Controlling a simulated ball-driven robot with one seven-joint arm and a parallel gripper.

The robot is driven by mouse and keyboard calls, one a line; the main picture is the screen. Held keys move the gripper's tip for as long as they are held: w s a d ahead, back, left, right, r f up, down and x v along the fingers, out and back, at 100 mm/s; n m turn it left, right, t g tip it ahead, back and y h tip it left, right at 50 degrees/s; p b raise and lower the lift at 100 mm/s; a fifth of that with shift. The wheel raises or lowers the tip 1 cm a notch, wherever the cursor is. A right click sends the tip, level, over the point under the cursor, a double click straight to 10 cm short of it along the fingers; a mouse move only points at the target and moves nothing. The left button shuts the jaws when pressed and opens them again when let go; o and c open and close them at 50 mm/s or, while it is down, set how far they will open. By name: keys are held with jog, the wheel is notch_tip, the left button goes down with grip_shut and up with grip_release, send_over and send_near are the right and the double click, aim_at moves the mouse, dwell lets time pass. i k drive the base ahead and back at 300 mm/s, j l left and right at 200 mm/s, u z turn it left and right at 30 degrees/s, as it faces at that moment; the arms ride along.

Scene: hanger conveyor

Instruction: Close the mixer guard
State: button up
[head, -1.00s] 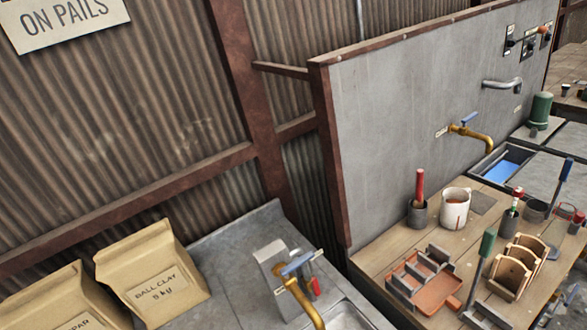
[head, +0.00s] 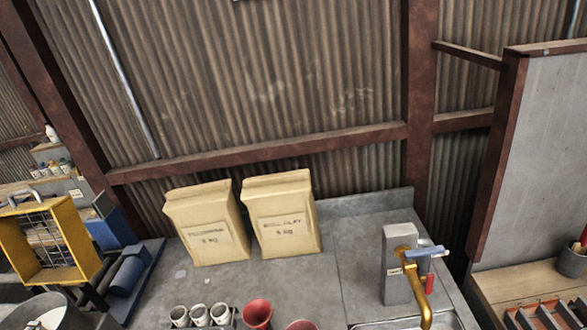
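The mixer guard (head: 48,243) is a yellow frame with a wire grid at the left of the head view. It stands upright and raised, with a grey handle (head: 24,197) at its top edge. Below it at the bottom left is a round metal bowl (head: 45,312), cut off by the picture edge. A blue motor-like part (head: 128,275) sits on a blue base to the right of the guard. My gripper is not in view.
Two tan paper bags (head: 207,225) stand on the grey counter (head: 360,240) against the corrugated wall. A brass tap (head: 408,262) over a sink is at the right. Several small cups (head: 200,316) and a red vessel (head: 257,313) stand at the front.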

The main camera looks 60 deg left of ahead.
aim_at(17, 248)
jog(key=u, duration=1.35)
jog(key=k+u, duration=0.1)
jog(key=u, duration=0.75)
jog(key=k+u, duration=0.1)
jog(key=u, duration=0.35)
jog(key=i+j+u, duration=0.3)
jog(key=j+u, duration=0.15)
jog(key=j, duration=0.25)
jog(key=i+j+u, duration=0.45)
jog(key=j, duration=0.15)
jog(key=i+j+u, duration=0.6)
jog(key=i, duration=0.3)
jog(key=i+j+u, duration=0.15)
jog(key=i, duration=0.35)
jog(key=i+l+z, duration=0.1)
jog(key=i+z, duration=0.7)
jog(key=i+j+z, duration=0.1)
jog(key=i+z, duration=0.15)
jog(key=z, duration=0.15)
jog(key=i+l+z, duration=0.15)
jog(key=z, duration=0.3)
jog(key=i+z, duration=0.65)
jog(key=z, duration=0.3)
jog(key=i+z, duration=0.25)
jog(key=z, duration=0.2)
jog(key=i+l+z, duration=0.25)
jog(key=i, duration=0.25)
jog(key=i+z, duration=0.25)
jog(key=i, duration=0.3)
